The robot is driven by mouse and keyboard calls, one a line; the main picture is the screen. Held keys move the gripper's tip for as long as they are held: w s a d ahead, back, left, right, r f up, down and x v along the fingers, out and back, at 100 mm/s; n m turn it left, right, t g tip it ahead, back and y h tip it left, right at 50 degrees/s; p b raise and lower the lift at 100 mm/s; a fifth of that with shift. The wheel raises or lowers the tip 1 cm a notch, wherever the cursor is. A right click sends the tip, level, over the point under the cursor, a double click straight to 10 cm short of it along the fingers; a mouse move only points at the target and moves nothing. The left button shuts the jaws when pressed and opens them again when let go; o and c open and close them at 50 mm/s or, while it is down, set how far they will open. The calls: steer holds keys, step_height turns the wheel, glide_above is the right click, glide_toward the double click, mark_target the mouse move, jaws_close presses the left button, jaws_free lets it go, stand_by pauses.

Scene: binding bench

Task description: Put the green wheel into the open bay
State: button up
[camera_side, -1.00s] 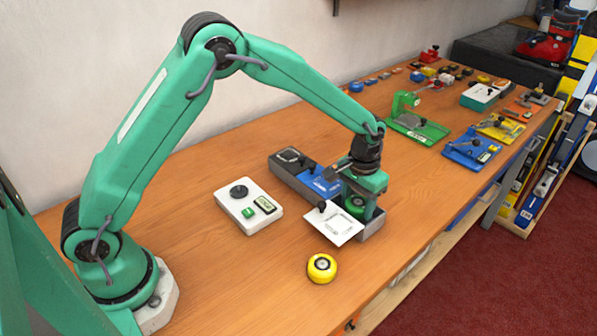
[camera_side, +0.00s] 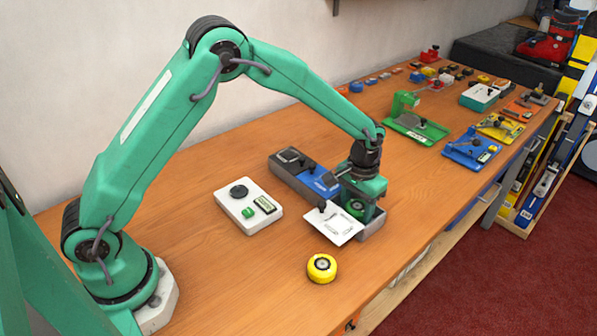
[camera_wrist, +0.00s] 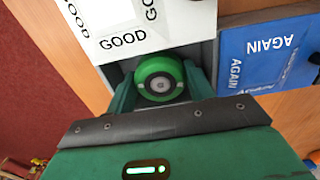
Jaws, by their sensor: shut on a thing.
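The green wheel (camera_wrist: 160,80) sits between the two fingers of my gripper (camera_wrist: 160,88), which is shut on it. In the side view the wheel (camera_side: 355,207) shows between the fingers, at the near right end of a long grey tray (camera_side: 375,228). In the wrist view the wheel is inside or just above a grey-walled bay; I cannot tell whether it touches the floor. A white flap marked "GOOD" (camera_wrist: 130,25) stands open beside the bay. A blue lid marked "AGAIN" (camera_wrist: 268,50) covers the neighbouring part of the tray.
A yellow wheel (camera_side: 321,268) lies on the bench in front of the flap. A white box (camera_side: 248,207) with a black knob and a green button stands to the left. Green, blue and yellow fixtures stand farther back right.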

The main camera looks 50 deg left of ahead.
stand_by(0.4)
steer(key=o, duration=1.2)
steer(key=shift+r, duration=3.7)
steer(key=shift+r, duration=0.1)
steer(key=shift+r, duration=1.9)
